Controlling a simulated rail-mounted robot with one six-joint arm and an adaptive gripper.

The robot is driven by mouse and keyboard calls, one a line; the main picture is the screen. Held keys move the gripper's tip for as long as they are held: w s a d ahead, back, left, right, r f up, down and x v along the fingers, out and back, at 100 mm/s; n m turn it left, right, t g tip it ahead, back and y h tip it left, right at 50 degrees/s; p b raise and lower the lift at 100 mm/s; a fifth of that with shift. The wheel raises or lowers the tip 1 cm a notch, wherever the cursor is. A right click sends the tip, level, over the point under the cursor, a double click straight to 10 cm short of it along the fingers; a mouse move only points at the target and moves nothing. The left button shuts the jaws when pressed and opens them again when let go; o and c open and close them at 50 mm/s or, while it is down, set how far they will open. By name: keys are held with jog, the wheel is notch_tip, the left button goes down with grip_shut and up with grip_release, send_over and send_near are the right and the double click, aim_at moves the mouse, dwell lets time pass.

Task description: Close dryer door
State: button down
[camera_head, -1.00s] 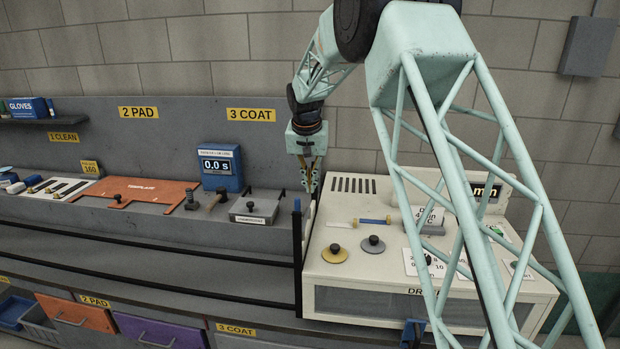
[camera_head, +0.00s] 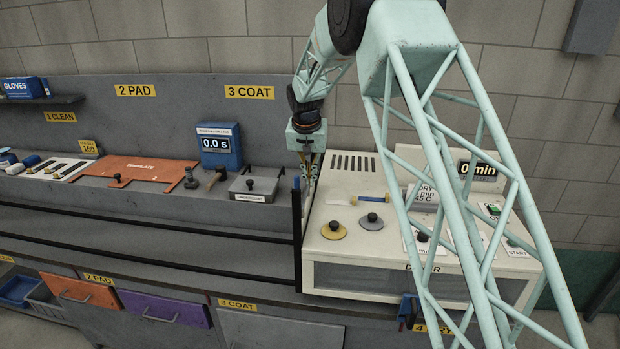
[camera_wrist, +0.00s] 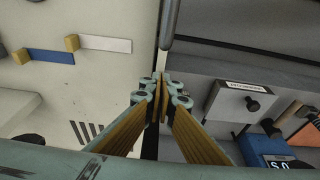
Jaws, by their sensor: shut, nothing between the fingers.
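The dryer (camera_head: 335,255) is a cream box on the bench right of centre in the head view, with a dark grey panel across its front under a partly hidden label. I cannot tell whether that panel is the door. A thin dark upright edge (camera_head: 297,240) stands along the dryer's left side; I cannot tell whether it belongs to the door. My gripper (camera_head: 306,178) points down at the dryer's back left corner. In the wrist view, my gripper (camera_wrist: 162,88) is shut and empty, over the gap beside the dryer's cream top. Contact is unclear.
A grey knobbed box (camera_head: 254,188) and a blue timer (camera_head: 218,146) stand to the left. Dark rails cross the left bench front. My arm hides part of the dryer.

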notch_tip(320, 180, down, 5)
jog(key=b, duration=0.3)
jog(key=shift+s+f, duration=0.1)
jog(key=shift+f, duration=0.05)
dwell(0.5)
jog(key=shift+r+p, duration=0.35)
jog(key=shift+r, duration=0.4)
jog(key=w+v, duration=0.1)
jog(key=v, duration=1.1)
jog(key=shift+r, duration=0.5)
jog(key=shift+s, duration=0.1)
